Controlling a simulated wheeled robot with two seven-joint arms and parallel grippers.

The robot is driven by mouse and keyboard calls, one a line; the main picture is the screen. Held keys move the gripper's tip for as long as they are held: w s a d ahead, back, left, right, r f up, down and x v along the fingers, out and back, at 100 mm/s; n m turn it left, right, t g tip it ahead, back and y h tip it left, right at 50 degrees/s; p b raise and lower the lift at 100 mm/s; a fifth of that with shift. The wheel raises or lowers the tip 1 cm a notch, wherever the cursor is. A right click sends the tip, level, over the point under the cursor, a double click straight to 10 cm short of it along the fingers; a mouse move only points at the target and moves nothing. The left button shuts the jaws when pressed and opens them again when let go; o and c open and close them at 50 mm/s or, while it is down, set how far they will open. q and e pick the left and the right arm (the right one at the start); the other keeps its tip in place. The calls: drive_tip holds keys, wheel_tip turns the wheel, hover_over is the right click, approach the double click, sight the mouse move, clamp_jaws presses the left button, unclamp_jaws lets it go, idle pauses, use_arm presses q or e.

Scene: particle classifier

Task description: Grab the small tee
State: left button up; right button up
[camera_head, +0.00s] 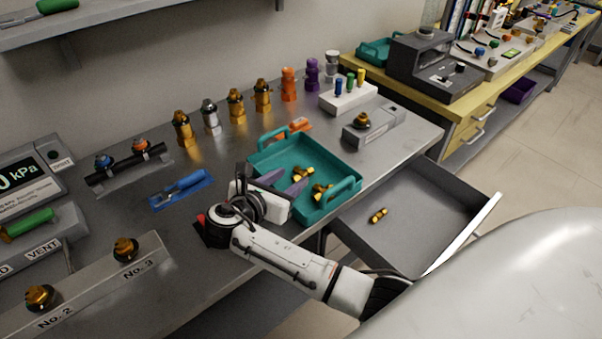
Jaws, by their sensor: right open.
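Two brass fittings lie in the tray: one farther back (303,173) and one nearer (321,192), both just right of the fingertips. Nothing shows between the fingers. Another small brass fitting (378,215) lies in the open grey drawer (425,205). I cannot tell for sure which fitting is the small tee. My left gripper is not in view.
A row of brass, silver, orange and purple fittings (236,103) stands along the back of the bench. The drawer juts out at right.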

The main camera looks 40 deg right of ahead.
sight(301, 170)
drive_tip(key=shift+x, duration=2.75)
drive_tip(key=shift+a, duration=0.1)
drive_tip(key=c, duration=1)
